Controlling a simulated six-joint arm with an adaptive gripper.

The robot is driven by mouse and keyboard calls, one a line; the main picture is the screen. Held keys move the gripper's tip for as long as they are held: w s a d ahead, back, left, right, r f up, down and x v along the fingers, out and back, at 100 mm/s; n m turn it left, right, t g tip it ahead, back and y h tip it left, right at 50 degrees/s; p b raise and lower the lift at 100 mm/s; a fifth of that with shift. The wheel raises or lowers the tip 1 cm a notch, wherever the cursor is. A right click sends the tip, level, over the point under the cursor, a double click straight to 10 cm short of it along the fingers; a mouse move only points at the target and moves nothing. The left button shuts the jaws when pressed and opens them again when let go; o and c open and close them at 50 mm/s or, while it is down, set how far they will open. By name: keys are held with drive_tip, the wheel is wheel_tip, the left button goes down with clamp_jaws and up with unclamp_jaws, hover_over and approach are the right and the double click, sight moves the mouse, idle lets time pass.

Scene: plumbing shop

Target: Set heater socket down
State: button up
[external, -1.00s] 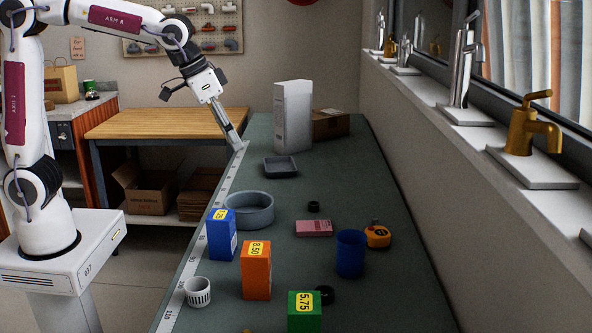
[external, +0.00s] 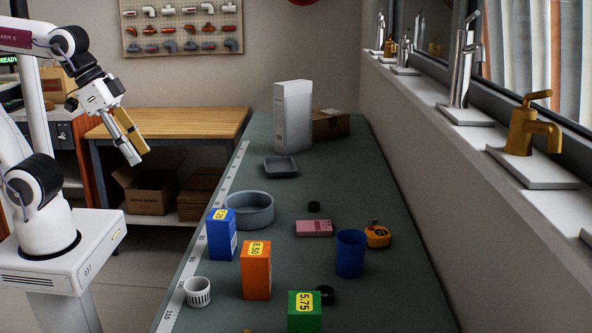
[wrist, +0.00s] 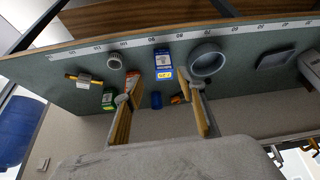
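Two small black round parts stand on the grey-green bench in the external view: a black ring (external: 313,206) behind the pink box, and a black part (external: 326,294) beside the green box. I cannot tell which, if either, is the heater socket. My gripper (external: 138,157) is left of the bench, in the air over the floor, tilted down. In the wrist view my gripper (wrist: 160,98) has its two tan-padded fingers wide apart, with nothing held between them. The bench and its objects show beyond the fingers.

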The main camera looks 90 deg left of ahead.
drive_tip(key=s+d+f+m, duration=0.1)
drive_tip(key=s+f, duration=0.1)
drive_tip(key=s, duration=0.3)
drive_tip(key=shift+s+d+f, duration=0.25)
drive_tip(key=shift+d+f, duration=0.05)
